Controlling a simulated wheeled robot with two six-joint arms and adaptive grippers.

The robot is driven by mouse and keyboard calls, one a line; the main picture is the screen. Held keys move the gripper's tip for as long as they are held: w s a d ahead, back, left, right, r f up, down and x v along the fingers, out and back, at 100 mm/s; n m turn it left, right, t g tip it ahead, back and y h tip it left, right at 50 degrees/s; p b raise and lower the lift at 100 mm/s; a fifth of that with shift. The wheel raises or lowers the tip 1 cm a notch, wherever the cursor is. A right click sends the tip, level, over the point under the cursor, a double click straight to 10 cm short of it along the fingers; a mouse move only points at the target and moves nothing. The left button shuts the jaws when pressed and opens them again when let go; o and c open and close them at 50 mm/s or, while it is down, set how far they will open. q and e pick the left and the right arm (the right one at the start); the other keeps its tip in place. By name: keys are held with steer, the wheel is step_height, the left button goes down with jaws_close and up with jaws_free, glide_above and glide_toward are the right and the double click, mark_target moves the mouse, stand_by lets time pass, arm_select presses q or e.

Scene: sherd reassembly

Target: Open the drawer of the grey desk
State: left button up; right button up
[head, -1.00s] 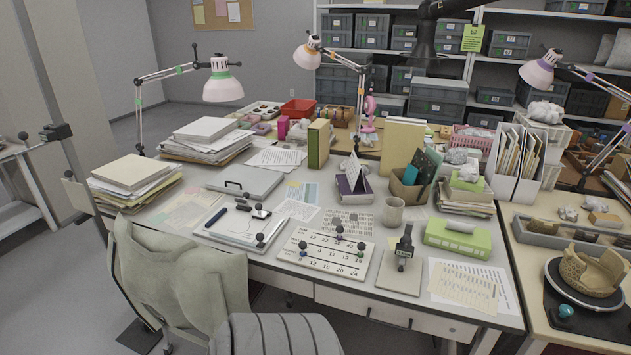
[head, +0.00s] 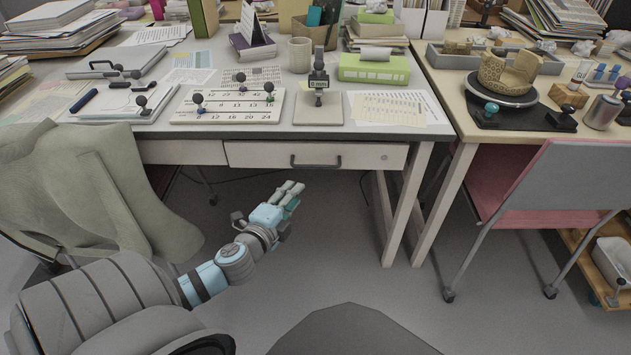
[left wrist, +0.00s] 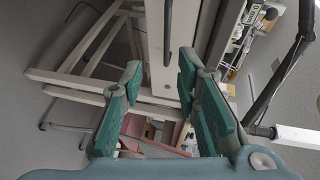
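The grey desk (head: 352,104) has a pale drawer (head: 250,154) under its top, and the drawer looks closed. A dark bar handle (head: 315,163) is on its front, with a small round lock to the right. My left gripper (head: 294,190) is below and in front of the handle, apart from it. In the left wrist view my left gripper (left wrist: 160,68) is open and empty, with its teal fingers spread. The drawer front (left wrist: 155,52) and handle (left wrist: 167,32) show beyond and between the fingertips. My right gripper is not in view.
A covered chair (head: 80,190) stands at the left by the desk. A pink-and-grey chair (head: 540,185) stands at the right, before the wooden table. Stamps, a number board (head: 228,106) and a green box (head: 375,70) are on the desktop. The floor below the drawer is clear.

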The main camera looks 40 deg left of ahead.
mark_target(317, 167)
arm_select(q)
steer(key=b+x, duration=0.1)
steer(key=x, duration=0.3)
steer(key=b+x, duration=0.1)
steer(key=x, duration=0.4)
steer(key=r+b+x, duration=0.1)
steer(key=x, duration=0.4)
steer(key=shift+w+d, duration=0.1)
steer(key=shift+w, duration=0.15)
steer(key=shift+r, duration=0.1)
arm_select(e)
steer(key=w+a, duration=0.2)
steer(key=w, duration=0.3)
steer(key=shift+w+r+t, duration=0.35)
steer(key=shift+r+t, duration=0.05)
arm_select(q)
steer(key=shift+c, duration=0.6)
jaws_close()
